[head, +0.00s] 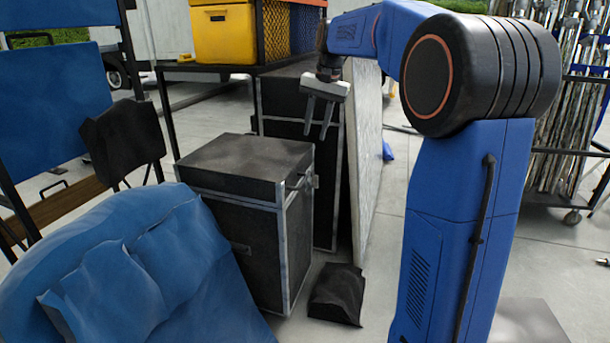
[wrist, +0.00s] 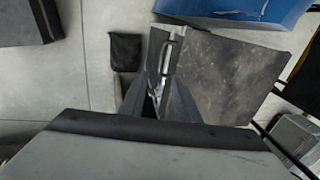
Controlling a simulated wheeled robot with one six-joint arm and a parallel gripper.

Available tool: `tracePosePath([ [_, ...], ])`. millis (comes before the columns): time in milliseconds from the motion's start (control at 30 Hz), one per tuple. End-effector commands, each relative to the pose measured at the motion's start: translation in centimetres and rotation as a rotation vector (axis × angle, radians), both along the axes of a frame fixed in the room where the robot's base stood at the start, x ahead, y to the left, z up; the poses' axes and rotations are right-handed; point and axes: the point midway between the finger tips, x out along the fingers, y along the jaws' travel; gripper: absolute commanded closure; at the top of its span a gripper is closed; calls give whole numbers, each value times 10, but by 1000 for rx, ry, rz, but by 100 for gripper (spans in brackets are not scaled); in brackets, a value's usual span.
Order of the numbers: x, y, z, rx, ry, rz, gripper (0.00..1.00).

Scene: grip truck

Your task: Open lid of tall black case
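A tall black case (head: 246,235) with metal edges stands upright on the floor at centre in the head view. Its lid (head: 247,157) lies flat and closed on top. A metal handle or latch (head: 301,182) sits on its right side near the lid seam; it also shows in the wrist view (wrist: 170,52), beside the case's dark top (wrist: 232,75). My gripper (head: 316,133) points down, above and beyond the handle side, apart from the case. Its two fingers are spread with nothing between them. In the wrist view the fingers (wrist: 157,105) partly cover the case's side.
Another black case (head: 285,115) and a pale upright panel (head: 365,150) stand close behind. A small black bag (head: 337,294) lies on the floor right of the case. A blue draped thing (head: 140,265) is at front left. Racked poles (head: 575,110) stand at right.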

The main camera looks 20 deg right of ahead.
Motion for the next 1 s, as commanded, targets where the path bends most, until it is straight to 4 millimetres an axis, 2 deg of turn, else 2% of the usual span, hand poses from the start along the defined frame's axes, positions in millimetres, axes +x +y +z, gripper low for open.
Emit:
tracePosePath([
  [100,13,-5,-1,10,11,-18,70],
  [367,18,-5,-16,14,15,-26,70],
  [1000,32,12,-125,12,17,-24,70],
])
